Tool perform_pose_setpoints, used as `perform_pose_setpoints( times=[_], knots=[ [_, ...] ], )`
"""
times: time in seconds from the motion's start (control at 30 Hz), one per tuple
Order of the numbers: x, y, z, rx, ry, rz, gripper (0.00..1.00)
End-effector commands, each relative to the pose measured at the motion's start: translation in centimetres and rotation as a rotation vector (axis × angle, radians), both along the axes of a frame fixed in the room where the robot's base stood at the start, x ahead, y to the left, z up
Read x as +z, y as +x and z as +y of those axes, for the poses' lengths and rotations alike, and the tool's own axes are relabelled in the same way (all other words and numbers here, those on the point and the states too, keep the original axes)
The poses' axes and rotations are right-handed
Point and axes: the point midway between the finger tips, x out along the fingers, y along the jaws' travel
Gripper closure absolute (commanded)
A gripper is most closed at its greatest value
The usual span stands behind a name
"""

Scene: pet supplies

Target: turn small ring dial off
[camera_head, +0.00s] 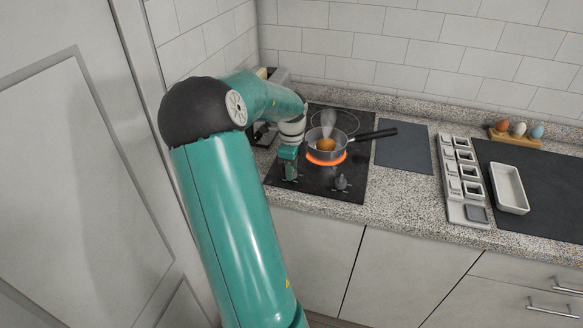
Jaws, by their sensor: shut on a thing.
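The black cooktop (318,190) has a glowing orange ring (326,158) at its front. A pan (318,139) with brown food and rising vapour stands over this ring. A second ring (348,116), dark and unlit, shows behind it. My gripper (291,176) points down at the front left of the cooktop and is shut on a dial there, which the fingers almost wholly hide. A second dial (341,182), dark grey, stands free to the right. Its marks are too small to read.
The pan's black handle (373,133) reaches right over a dark mat (403,147). Farther right are a grey compartment rack (463,214), a white tray (509,188) and an egg holder (515,139). Grey and black items (266,132) stand behind my arm at the left wall.

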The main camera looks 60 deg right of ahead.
Motion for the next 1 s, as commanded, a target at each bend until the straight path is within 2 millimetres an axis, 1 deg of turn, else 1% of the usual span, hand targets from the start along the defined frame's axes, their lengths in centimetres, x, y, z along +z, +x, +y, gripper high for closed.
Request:
perform_pose_setpoints(
  times=[0.27,1.0],
  knots=[
    [0.10,-0.02,-0.02,0.206,-0.001,-0.002,0.92],
    [0.12,0.00,-0.04,0.909,-0.002,-0.002,0.92]
  ],
)
